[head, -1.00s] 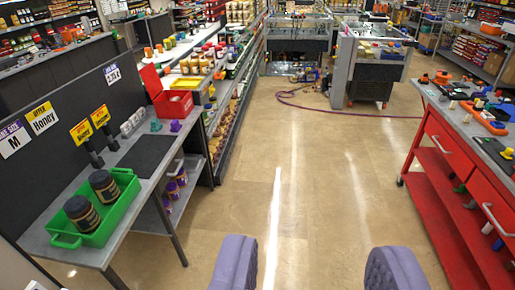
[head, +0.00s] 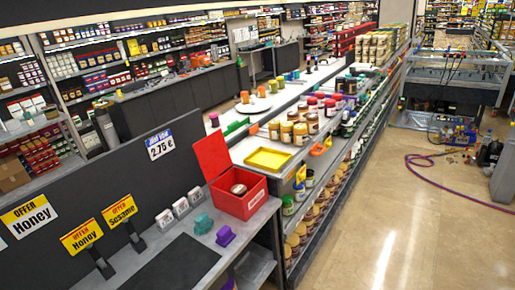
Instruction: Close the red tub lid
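The red tub (head: 258,201) stands on the grey counter in the middle of the head view. Its red lid (head: 212,156) is open, standing up at the tub's left-back side and leaning back. A round jar (head: 238,189) with a pale top shows inside the tub. My gripper is out of view, so how it stands to the tub does not show.
Turquoise (head: 202,224) and purple (head: 225,236) pieces sit in front of the tub, with small white boxes (head: 181,208) to its left. A dark mat (head: 172,268) lies nearer. A yellow tray (head: 268,160) is behind.

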